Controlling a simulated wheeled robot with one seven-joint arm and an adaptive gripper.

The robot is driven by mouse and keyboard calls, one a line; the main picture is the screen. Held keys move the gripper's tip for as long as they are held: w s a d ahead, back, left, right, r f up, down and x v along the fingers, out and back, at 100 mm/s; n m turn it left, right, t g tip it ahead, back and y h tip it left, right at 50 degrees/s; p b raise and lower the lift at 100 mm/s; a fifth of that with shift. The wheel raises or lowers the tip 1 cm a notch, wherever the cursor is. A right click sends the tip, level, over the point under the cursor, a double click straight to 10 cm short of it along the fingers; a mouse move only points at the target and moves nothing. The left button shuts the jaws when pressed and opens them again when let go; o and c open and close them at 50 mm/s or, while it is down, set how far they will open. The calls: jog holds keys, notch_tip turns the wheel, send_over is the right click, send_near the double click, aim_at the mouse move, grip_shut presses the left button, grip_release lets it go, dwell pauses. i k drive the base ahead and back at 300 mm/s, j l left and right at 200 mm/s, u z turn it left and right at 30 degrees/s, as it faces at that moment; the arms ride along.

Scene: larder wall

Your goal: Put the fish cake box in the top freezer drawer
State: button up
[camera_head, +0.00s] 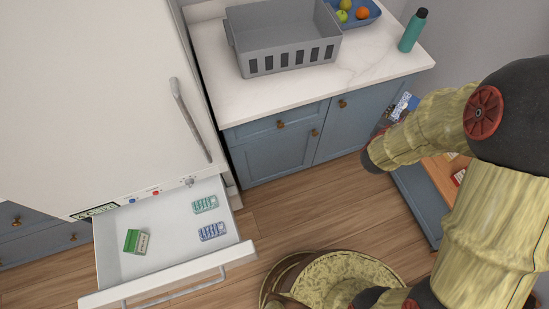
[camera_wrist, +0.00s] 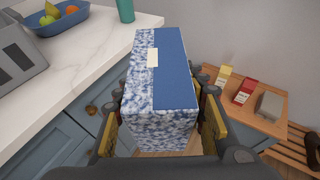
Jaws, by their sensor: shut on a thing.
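My gripper (camera_wrist: 164,112) is shut on a blue box with a white-mottled side (camera_wrist: 176,84), which I take to be the fish cake box; no name on it can be read. In the head view the box (camera_head: 405,106) shows small beyond my forearm, in front of the blue cabinet, and my fingers there are mostly hidden. The top freezer drawer (camera_head: 166,277) is pulled open at lower left, well away from the box.
A white counter (camera_head: 285,95) holds a grey basket (camera_head: 278,68), a blue fruit bowl (camera_head: 367,18) and a teal bottle (camera_head: 411,32). A wooden-topped unit (camera_wrist: 222,112) at right bears small cartons. The freezer door (camera_head: 90,100) is above the drawer. Floor between is clear.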

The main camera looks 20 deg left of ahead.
aim_at(176, 238)
jog(key=k+j+u, duration=0.8)
jog(key=j, duration=0.15)
jog(key=i+j+u, duration=0.1)
jog(key=j, duration=0.2)
jog(key=i, duration=0.05)
